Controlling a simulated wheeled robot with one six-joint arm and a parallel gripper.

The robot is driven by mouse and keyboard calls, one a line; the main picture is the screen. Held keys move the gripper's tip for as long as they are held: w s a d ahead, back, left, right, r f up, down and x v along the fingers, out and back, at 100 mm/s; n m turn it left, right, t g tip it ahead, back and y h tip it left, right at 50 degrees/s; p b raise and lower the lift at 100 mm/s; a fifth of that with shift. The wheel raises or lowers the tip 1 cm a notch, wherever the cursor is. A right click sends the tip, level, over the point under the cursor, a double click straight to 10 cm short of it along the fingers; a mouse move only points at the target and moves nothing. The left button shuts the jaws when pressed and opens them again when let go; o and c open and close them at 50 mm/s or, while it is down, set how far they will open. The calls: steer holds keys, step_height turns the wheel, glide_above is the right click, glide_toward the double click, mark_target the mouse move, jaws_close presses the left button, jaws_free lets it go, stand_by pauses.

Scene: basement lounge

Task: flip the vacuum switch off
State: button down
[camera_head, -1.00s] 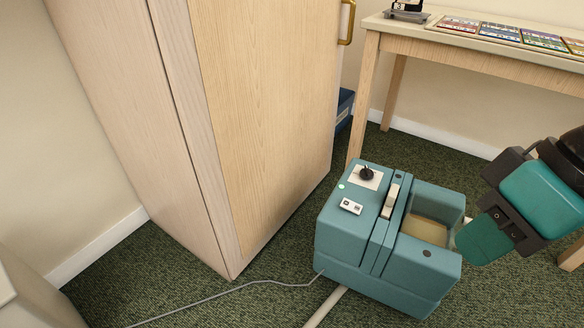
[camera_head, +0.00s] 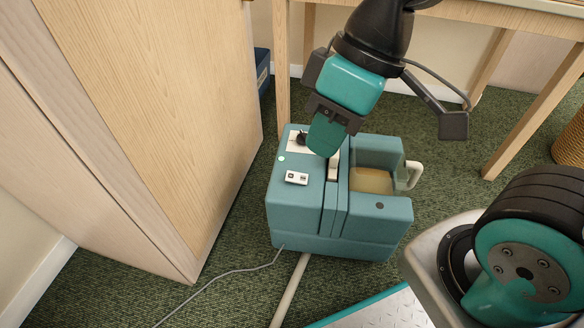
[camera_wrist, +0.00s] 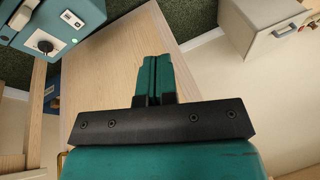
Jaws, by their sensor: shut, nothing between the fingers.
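The vacuum (camera_head: 345,222) is a teal box on the green carpet, with a lit green lamp (camera_head: 281,158) on its top. Its small white switch plate (camera_head: 297,178) lies near the front left of the top and is uncovered. A black knob (camera_head: 301,139) on a white plate is behind it, partly hidden by my gripper. My gripper (camera_head: 324,140) is shut and empty, with its fingers in front of the vacuum's top in the head view; I cannot tell the gap. The wrist view shows the shut fingers (camera_wrist: 159,65), with the switch plate (camera_wrist: 72,19) and knob (camera_wrist: 45,46) apart at upper left.
A tall wooden cabinet (camera_head: 150,110) stands left of the vacuum, and a wooden table (camera_head: 285,70) behind it. A grey cord (camera_head: 225,272) and a pale hose (camera_head: 290,290) run along the floor at the front. A wicker basket (camera_head: 572,142) is at the right.

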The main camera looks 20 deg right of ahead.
steer(key=w+d+f+n+h, duration=0.1)
steer(key=w+f+n, duration=0.3)
steer(key=w+n, duration=0.15)
steer(key=w+d+f+n, duration=0.1)
steer(key=w+f+n, duration=0.35)
steer(key=w, duration=0.25)
steer(key=n+h+b, duration=0.1)
steer(key=n+h, duration=0.1)
steer(key=n, duration=0.9)
glide_above(291, 176)
steer(key=d, duration=0.2)
step_height(291, 176, down, 11)
steer(key=shift+s+t, duration=0.4)
steer(key=shift+a+f, duration=0.1)
steer(key=f+b, duration=0.2)
steer(key=f, duration=0.2)
steer(key=a+f+b, duration=0.1)
steer(key=f+b, duration=0.2)
steer(key=f, duration=0.2)
steer(key=f+b, duration=0.2)
steer(key=f, duration=0.2)
steer(key=shift+w+a+f+b, duration=0.2)
steer(key=shift+w+f+b, duration=0.15)
